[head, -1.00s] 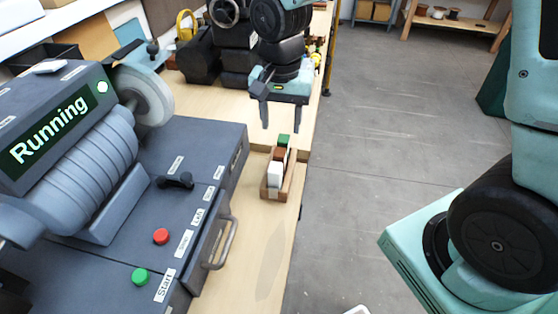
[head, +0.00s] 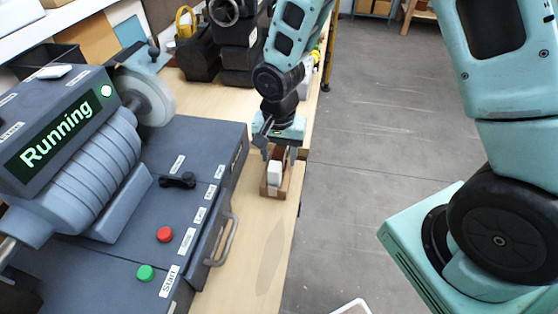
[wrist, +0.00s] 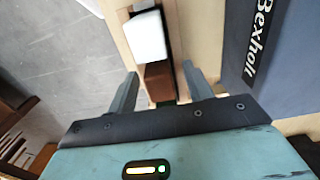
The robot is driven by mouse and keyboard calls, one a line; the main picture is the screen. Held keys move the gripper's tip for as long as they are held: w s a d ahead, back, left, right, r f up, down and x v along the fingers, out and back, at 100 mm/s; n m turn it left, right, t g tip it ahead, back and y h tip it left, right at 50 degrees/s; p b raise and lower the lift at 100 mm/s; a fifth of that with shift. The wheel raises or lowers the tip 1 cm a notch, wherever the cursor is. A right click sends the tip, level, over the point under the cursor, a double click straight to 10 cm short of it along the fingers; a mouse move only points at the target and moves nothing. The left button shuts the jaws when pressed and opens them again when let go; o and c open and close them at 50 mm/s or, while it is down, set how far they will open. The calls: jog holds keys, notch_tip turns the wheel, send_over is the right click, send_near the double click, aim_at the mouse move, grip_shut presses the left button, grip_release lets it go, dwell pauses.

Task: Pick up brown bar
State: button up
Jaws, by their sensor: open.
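The brown bar (wrist: 159,82) stands in a narrow wooden tray between a white block and a green block in the wrist view. In the head view a brown part (head: 281,153) shows just behind the white block (head: 274,173). My gripper (wrist: 160,80) is open, with one finger on each side of the tray around the brown bar, and it holds nothing. In the head view my gripper (head: 279,155) is low over the far part of the tray (head: 274,192). The green block (wrist: 166,103) is mostly hidden by the gripper body in the wrist view.
A grey machine with a "Running" display (head: 55,135) stands left of the tray, its handle (head: 222,241) jutting toward it. The red button (head: 165,234) and green button (head: 145,272) are on its top. The bench's right edge is close beside the tray.

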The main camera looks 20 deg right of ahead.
grip_shut()
jog(key=shift+r, duration=0.1)
notch_tip(320, 180, up, 10)
jog(key=shift+f+b, duration=0.1)
jog(key=shift+b, duration=0.55)
